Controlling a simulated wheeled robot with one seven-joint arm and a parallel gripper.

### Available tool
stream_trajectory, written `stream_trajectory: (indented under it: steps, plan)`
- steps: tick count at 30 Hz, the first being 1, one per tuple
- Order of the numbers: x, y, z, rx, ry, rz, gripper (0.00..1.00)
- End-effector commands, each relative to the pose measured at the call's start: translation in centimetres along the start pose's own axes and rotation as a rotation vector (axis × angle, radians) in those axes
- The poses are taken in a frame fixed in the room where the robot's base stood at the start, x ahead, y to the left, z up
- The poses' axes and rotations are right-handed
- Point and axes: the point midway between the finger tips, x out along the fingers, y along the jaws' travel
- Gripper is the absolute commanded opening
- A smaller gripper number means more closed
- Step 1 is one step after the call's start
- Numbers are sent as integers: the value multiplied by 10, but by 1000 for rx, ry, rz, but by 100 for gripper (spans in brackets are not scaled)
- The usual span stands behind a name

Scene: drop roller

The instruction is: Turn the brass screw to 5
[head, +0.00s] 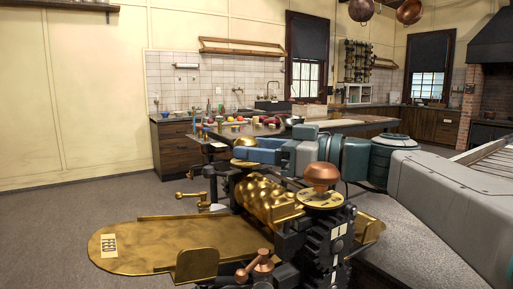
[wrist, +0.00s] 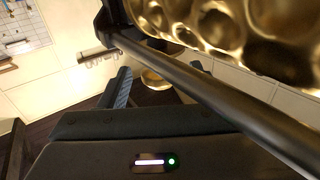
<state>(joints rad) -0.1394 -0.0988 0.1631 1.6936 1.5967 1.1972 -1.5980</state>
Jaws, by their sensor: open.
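The machine has two knobbed screws. The brass screw's domed knob (head: 246,139) is on the far side, above a brass disc (head: 243,164). My gripper (head: 238,154) is level with it, and its blue-grey body hides the part between knob and disc. In the wrist view my gripper (wrist: 158,74) is open, with a ribbed finger on the left and the other mostly hidden behind a dark bar. A round brass piece (wrist: 155,82) shows between the fingers; I cannot tell whether they touch it. The dial's numbers cannot be read.
A copper knob (head: 321,174) stands on a nearer marked brass dial (head: 320,200). Brass dimpled rollers (head: 268,200) lie between the screws. The dark bar (wrist: 215,85) crosses close to my gripper. A long brass tray (head: 140,246) extends left. Floor at left is clear.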

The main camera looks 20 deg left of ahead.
Motion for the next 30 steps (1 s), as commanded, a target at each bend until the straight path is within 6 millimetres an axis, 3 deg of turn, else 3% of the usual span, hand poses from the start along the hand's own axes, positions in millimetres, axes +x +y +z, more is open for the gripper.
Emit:
stream_trajectory:
  steps: [6, 16, 17, 21, 30]
  plan:
    - [23, 0, 0, 0, 0, -1, 58]
    - [27, 0, 0, 0, 0, 1, 58]
    - [27, 0, 0, 0, 0, 1, 55]
    - [27, 0, 0, 0, 0, 0, 16]
    - [27, 1, 2, 1, 0, -22, 16]
